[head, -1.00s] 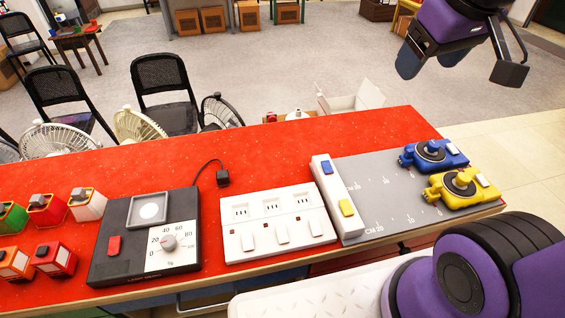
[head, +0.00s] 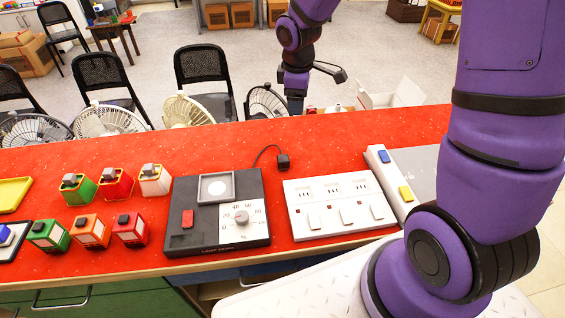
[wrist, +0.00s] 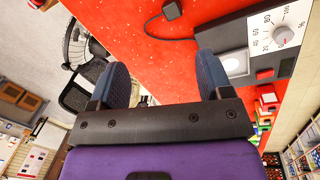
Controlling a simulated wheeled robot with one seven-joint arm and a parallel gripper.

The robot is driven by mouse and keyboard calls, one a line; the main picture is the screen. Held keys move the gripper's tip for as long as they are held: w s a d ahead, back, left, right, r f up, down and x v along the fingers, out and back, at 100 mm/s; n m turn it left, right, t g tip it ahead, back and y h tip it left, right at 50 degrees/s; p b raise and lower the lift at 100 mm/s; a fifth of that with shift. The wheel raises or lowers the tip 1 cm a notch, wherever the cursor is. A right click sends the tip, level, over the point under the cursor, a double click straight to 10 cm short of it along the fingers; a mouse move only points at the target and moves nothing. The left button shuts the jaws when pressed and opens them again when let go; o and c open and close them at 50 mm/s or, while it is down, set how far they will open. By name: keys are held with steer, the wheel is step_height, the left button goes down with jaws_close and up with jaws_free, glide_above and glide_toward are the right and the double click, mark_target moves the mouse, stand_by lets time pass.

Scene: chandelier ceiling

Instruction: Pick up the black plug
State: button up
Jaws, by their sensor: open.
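The black plug (head: 283,161) lies on the red tabletop just behind the black dial box (head: 190,237), and its cord curves left to that box. The plug also shows at the top edge of the wrist view (wrist: 172,9), with its cord. My gripper (head: 295,103) is beyond the far edge of the table, above and behind the plug, and apart from it. In the wrist view my gripper (wrist: 163,66) has its two dark fingers spread wide with nothing between them.
Right of the dial box stands a white socket strip (head: 338,207), then a white switch block (head: 390,186). Several small coloured boxes stand on the left. The red tabletop (head: 220,150) around the plug's far side is clear.

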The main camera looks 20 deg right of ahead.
mark_target(283, 158)
steer(key=w+a+f+n, duration=0.1)
steer(key=f, duration=0.7)
steer(key=w+f+n, duration=0.1)
steer(key=f, duration=0.7)
steer(key=w+a+f+n+g+y, duration=0.1)
steer(key=f, duration=0.7)
steer(key=shift+w+a+f+n, duration=0.1)
steer(key=shift+a+f+n, duration=0.1)
steer(key=shift+a+n, duration=0.15)
steer(key=c, duration=1)
